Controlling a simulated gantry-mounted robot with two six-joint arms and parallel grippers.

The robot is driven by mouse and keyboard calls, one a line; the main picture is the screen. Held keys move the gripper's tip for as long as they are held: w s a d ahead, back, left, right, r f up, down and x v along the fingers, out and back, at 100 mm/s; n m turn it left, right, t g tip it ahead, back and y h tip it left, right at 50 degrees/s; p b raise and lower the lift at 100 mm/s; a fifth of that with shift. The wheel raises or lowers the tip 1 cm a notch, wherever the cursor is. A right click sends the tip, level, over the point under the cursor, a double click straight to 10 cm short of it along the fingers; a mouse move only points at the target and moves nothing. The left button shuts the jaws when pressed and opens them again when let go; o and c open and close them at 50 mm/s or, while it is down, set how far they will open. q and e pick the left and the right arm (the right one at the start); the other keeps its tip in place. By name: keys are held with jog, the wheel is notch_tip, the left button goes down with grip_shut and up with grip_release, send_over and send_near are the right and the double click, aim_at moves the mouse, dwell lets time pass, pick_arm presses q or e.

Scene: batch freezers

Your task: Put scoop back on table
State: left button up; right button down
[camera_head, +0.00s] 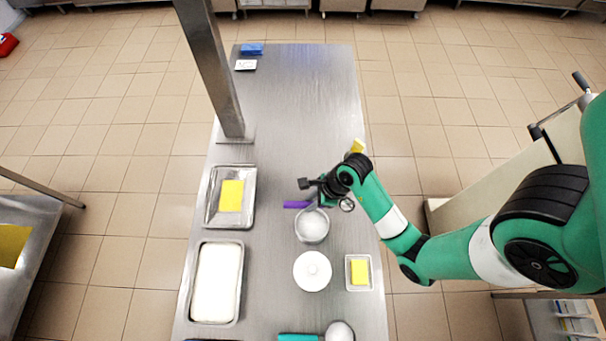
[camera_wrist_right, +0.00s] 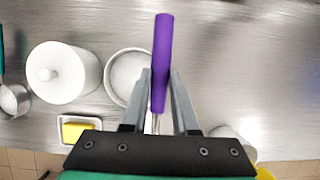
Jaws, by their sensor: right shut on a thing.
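A scoop with a purple handle (camera_head: 296,204) is held in my right gripper (camera_head: 322,198), above the steel table (camera_head: 300,110). In the right wrist view, the purple handle (camera_wrist_right: 162,60) stands between the two grey fingers of my right gripper (camera_wrist_right: 160,105), which is shut on it. Only a short metal stem shows below the handle; the scoop's head is hidden by the gripper body. The handle's end lies near the bowl of white contents (camera_head: 312,226); I cannot tell its height above the table. My left gripper is not in view.
A white lidded pot (camera_head: 312,271) and a small tray with a yellow block (camera_head: 359,272) stand in front of the bowl. A steel tray with a yellow item (camera_head: 231,196) and a white-filled tray (camera_head: 217,283) lie left. The table's far half is mostly clear, past a metal post (camera_head: 212,70).

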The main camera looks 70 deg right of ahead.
jog(key=w+d+f+b, duration=0.2)
jog(key=w+d+f, duration=0.25)
jog(key=d, duration=0.25)
jog(key=b, duration=0.2)
send_near(297, 186)
jog(key=shift+w+a+f, duration=0.7)
jog(key=shift+w+a, duration=0.1)
jog(key=shift+w, duration=0.1)
jog(key=shift+w+d+f, duration=0.1)
jog(key=shift+w+d, duration=0.05)
jog(key=shift+w+d+f+b, duration=0.15)
jog(key=shift+f+b, duration=0.25)
jog(key=shift+f, duration=1.4)
jog(key=shift+f, duration=0.1)
jog(key=c, duration=0.7)
grip_release()
